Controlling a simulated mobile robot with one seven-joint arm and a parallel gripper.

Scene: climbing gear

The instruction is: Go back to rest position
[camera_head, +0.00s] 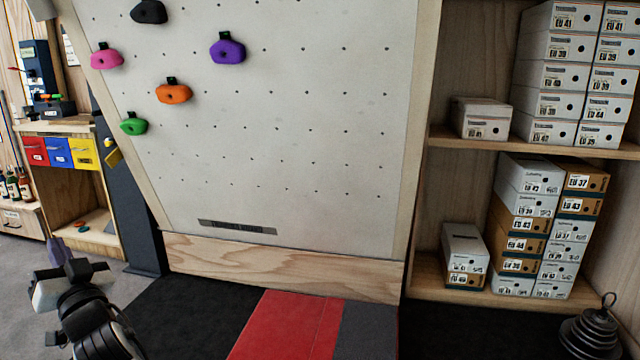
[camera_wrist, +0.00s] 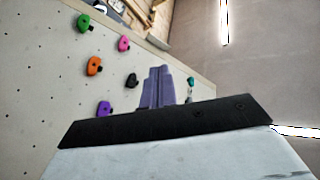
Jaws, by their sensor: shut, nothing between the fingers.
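My gripper (camera_head: 58,250) is at the lower left of the head view, raised in front of the grey floor and left of the climbing wall. Its purple-grey fingers point away from me. In the wrist view the two fingers (camera_wrist: 158,86) stand side by side, closed together beyond a black bar, with nothing between them. The gripper touches no hold or shelf that I can see. Most of my arm is out of view.
The white climbing wall (camera_head: 290,120) carries green, orange, pink, black and purple holds. A red and grey mat (camera_head: 290,325) lies before it. Shoe boxes (camera_head: 555,90) fill shelves at right. Stacked dark weights (camera_head: 590,335) stand lower right. Coloured bins (camera_head: 58,152) are at left.

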